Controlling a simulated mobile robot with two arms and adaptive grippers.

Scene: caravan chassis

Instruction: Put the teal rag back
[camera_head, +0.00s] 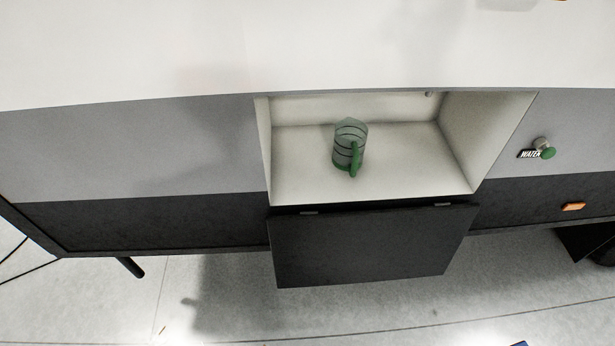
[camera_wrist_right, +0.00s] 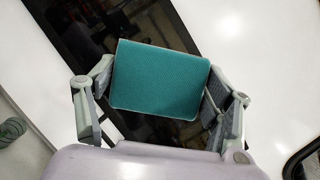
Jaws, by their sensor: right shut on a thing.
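The teal rag (camera_wrist_right: 160,80) shows in the right wrist view as a flat, roughly square piece between the fingers. My right gripper (camera_wrist_right: 160,98) is shut on it, with one finger at each side edge. The rag and both grippers are out of the head view. In the head view an open compartment (camera_head: 300,165) in the caravan's side holds a clear green-tinted jug (camera_head: 349,146) with a green handle. No rag shows in the compartment.
The compartment's dark flap (camera_head: 370,246) hangs open below it. To the right are a green-capped water inlet (camera_head: 546,150) with a WATER label and an orange marker light (camera_head: 573,206). The compartment floor is free on both sides of the jug.

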